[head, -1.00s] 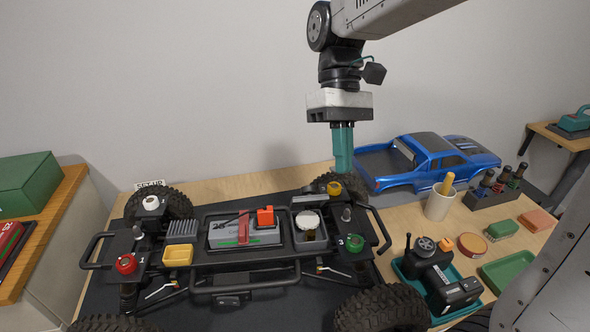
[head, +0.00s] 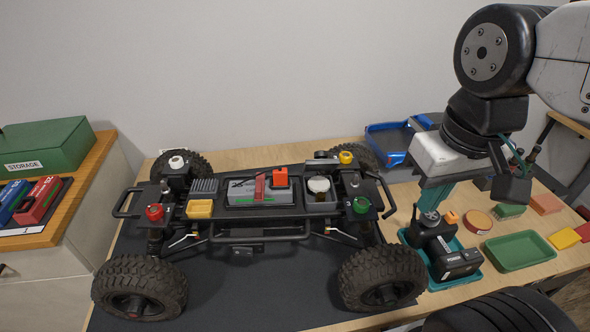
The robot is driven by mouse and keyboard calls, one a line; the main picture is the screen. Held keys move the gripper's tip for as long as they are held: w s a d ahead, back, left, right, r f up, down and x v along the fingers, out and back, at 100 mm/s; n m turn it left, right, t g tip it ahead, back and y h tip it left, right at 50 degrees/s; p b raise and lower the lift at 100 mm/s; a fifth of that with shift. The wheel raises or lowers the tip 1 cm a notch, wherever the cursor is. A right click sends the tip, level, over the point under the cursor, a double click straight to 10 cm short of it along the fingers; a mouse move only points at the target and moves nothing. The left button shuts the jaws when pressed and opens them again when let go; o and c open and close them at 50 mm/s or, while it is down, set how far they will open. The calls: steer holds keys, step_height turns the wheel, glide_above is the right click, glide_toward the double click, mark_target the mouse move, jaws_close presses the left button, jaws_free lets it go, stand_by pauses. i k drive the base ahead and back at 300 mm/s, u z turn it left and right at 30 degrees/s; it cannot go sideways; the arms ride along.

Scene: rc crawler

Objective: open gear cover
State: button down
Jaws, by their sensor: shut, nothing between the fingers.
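The RC crawler chassis (head: 250,233) stands on its wheels on a dark mat. At the right of its central tray is a grey box section (head: 319,202) with a round white-topped part (head: 318,185). A flat dark grey piece (head: 322,163) stands just behind that section. I cannot tell for certain which of these parts is the gear cover. My gripper (head: 429,214) is to the right of the chassis, pointing down, with teal fingers shut and empty.
The transmitter sits in a teal tray (head: 468,284). A green tray (head: 519,251), a round tin (head: 478,221) and small coloured blocks lie farther right. The blue truck body (head: 385,140) is behind, partly hidden by my arm. A green storage box (head: 45,147) stands on a left cabinet.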

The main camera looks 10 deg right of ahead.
mark_target(321, 163)
steer(key=u, duration=0.5)
steer(key=k, duration=1.05)
steer(key=z, duration=0.6)
steer(key=i, duration=0.85)
steer(key=z, duration=0.45)
